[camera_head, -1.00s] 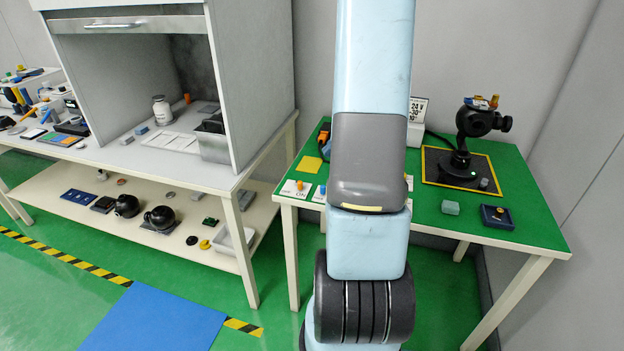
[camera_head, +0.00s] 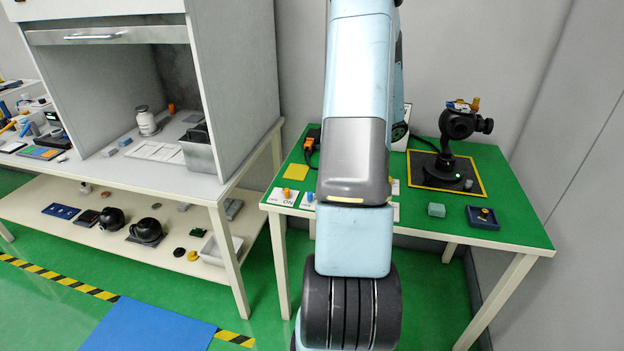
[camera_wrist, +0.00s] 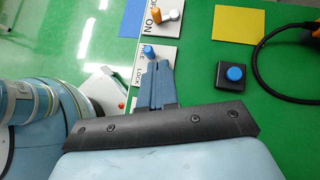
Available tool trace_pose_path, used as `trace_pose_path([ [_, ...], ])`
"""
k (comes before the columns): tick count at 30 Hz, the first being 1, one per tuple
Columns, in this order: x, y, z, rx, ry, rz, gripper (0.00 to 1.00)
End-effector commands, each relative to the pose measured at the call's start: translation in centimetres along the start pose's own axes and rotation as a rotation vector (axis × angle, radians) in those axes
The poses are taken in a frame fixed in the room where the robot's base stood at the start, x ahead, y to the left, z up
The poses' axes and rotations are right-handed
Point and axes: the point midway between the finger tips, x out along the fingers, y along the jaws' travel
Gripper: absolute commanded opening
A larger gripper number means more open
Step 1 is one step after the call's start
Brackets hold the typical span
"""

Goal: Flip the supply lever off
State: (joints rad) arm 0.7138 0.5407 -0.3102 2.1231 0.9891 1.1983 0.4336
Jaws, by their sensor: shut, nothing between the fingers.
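The lever with an orange tip (camera_wrist: 175,15) stands on a white plate (camera_wrist: 166,32) marked ON, near the top of the wrist view. It also shows in the head view as an orange knob (camera_head: 287,192) at the table's front left corner. I cannot tell which way it is set. A blue knob (camera_wrist: 148,51) sits on the neighbouring plate marked LOCK. My gripper (camera_wrist: 160,68) is shut and empty, its tips beside the blue knob in the picture and short of the orange-tipped lever. In the head view my arm hides the gripper.
A black box with a blue button (camera_wrist: 235,74), a yellow square (camera_wrist: 238,24) and a black cable (camera_wrist: 262,65) lie to the right in the wrist view. The gimbal camera (camera_head: 460,122) stands on the green table (camera_head: 500,190) at the back right, behind a small blue tray (camera_head: 483,217).

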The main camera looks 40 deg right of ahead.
Motion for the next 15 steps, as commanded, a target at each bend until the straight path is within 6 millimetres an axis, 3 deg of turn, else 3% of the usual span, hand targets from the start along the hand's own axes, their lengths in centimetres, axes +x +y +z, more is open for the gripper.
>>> trace_pose_path([
  [15, 8.3, 0.1, 0.0, 0.000, 0.000, 0.005, 0.00],
])
